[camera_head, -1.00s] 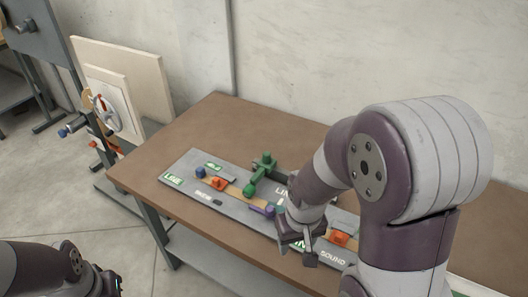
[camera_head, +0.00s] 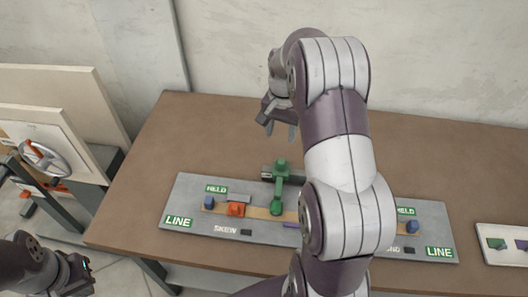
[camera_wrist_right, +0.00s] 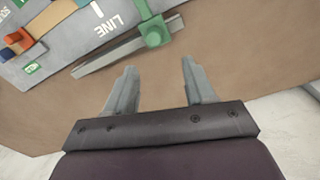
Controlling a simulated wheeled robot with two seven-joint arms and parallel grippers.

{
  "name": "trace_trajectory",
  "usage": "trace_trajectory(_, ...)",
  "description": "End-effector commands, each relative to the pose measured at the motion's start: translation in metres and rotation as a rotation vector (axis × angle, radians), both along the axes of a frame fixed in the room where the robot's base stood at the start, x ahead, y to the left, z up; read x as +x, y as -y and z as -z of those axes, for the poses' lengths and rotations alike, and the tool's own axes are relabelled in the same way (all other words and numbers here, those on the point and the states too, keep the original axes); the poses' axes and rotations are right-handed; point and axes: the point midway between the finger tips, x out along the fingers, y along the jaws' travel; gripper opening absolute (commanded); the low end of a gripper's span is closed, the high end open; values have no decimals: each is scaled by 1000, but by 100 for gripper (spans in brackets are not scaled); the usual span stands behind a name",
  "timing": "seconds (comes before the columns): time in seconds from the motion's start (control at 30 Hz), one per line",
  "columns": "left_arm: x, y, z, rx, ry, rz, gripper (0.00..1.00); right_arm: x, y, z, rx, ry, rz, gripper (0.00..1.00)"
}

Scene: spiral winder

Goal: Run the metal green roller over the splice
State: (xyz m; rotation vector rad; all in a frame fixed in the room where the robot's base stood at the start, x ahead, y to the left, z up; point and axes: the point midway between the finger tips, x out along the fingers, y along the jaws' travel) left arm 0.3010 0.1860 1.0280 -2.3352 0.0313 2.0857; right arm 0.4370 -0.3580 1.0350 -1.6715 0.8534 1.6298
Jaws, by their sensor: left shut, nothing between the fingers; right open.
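The green roller (camera_head: 279,185) stands on the grey splicing board (camera_head: 262,229), over the tan strip (camera_head: 258,212) near the board's middle. In the right wrist view its green end (camera_wrist_right: 153,31) sits at the board's edge, above a grey bar (camera_wrist_right: 110,54), just beyond my fingertips. My right gripper (camera_head: 281,131) is open and empty behind the board, apart from the roller; its two fingers (camera_wrist_right: 155,78) point toward the roller end. My left gripper (camera_head: 86,272) is shut and empty at the lower left, off the table. My right arm hides the board's middle right, including part of the strip.
Orange (camera_head: 236,209) and blue (camera_head: 209,202) blocks sit on the board's left; another blue block (camera_head: 411,226) is on the right. A white tray (camera_head: 505,246) lies at the far right.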

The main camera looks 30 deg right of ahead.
Motion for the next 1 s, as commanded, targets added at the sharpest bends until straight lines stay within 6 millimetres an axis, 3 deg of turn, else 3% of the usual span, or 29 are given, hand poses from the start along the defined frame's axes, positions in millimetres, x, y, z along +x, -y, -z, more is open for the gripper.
trace_trajectory(0.23, 0, 0, -1, 0, 0, 0, 0, -5, -2, 7, 12, -27, 65, 54)
trace_trajectory(0.7, 0, 0, -14, 0, 0, 0, 0, -6, -3, 111, 13, -26, 64, 54)
trace_trajectory(1.0, 0, 0, -15, 0, 0, 0, 0, -5, -2, 126, 11, -22, 63, 54)
